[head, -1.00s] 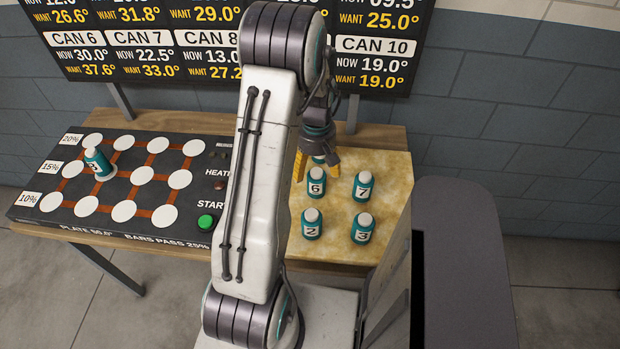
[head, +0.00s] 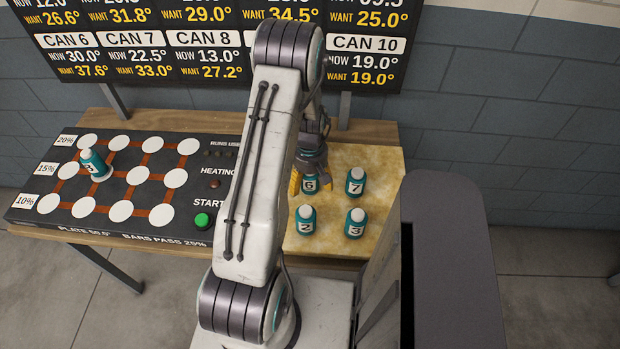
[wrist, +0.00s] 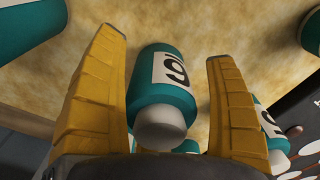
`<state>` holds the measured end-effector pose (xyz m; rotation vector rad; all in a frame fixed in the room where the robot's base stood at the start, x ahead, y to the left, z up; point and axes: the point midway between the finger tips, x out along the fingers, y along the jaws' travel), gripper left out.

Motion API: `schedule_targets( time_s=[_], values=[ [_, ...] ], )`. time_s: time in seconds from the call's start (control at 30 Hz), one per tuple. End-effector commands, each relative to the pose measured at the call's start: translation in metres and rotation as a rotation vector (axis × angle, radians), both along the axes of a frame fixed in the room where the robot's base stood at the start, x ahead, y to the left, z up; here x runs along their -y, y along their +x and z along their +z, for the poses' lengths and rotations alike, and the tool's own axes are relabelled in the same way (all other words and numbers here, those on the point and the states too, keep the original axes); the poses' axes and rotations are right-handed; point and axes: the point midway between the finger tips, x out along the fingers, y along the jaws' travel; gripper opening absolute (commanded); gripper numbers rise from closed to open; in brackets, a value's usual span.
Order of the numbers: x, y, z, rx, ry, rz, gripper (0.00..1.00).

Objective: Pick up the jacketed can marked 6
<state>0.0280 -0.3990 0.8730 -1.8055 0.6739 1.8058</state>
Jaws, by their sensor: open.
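The can marked 6 (head: 310,185) has a teal jacket and a white cap. It stands on the tan mat (head: 335,247), partly covered by my gripper (head: 309,176) in the head view. In the wrist view the can (wrist: 161,82) lies between the two yellow fingers of my gripper (wrist: 168,50), its label showing and its white cap towards me.
Cans marked 7 (head: 355,182), 2 (head: 305,220) and 3 (head: 354,223) stand close by on the mat. Another can (head: 95,164) stands on the black heating plate (head: 110,227) at left. A sign board (head: 200,40) rises behind the table.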

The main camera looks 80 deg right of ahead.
Motion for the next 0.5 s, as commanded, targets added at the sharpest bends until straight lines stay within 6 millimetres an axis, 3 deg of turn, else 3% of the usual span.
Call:
schedule_targets(
  time_s=[0.2,0.5],
  values=[
    [0.0002,0.0001,-0.0003,0.0,0.0,0.0,0.8],
    [0.0003,0.0,0.0,0.0,0.0,0.0,0.53]
  ],
)
